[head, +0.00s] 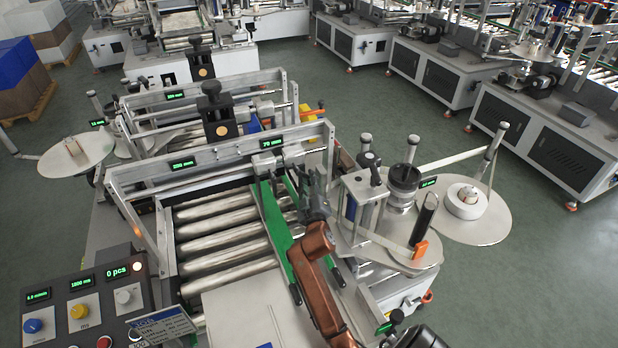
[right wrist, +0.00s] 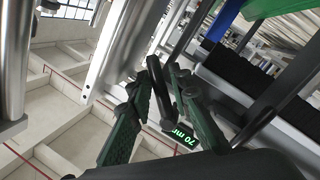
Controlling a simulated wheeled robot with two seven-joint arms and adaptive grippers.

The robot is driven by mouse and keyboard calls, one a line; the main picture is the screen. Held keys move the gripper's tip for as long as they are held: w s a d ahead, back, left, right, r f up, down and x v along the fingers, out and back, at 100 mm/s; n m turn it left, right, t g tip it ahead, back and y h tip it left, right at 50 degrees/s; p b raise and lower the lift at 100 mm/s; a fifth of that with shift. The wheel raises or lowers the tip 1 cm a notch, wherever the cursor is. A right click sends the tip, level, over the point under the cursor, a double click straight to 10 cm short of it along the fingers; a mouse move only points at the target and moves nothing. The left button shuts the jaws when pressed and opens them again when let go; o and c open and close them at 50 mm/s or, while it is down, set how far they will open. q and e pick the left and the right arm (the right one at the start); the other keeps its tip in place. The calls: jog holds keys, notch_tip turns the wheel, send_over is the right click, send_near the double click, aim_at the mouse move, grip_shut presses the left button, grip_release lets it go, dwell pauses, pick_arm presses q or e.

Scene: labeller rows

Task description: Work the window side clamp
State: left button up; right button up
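The near labeller's clamp block (head: 266,162) sits on the cross rail under the green 70 mm display (head: 271,143). My right gripper (head: 312,195) is beside it at the rail's right end, with my copper-coloured arm (head: 318,255) below. In the right wrist view the two dark green fingers (right wrist: 165,110) stand apart. A dark lever-like part (right wrist: 160,85) shows between them; whether they touch it I cannot tell. The 70 mm display also shows just beyond the fingers (right wrist: 183,136). My gripper partly hides the clamp area in the head view. My left gripper is not in view.
Green guide rails (head: 272,225) run beside the rollers (head: 215,225). A label reel disc (head: 470,212) and labelling head (head: 366,190) stand close on the right. A control panel (head: 80,305) is at lower left. Open floor (head: 545,255) lies at right.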

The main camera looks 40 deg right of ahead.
jog(key=shift+w+d, duration=0.35)
jog(key=shift+w, duration=0.1)
grip_shut()
dwell(0.4)
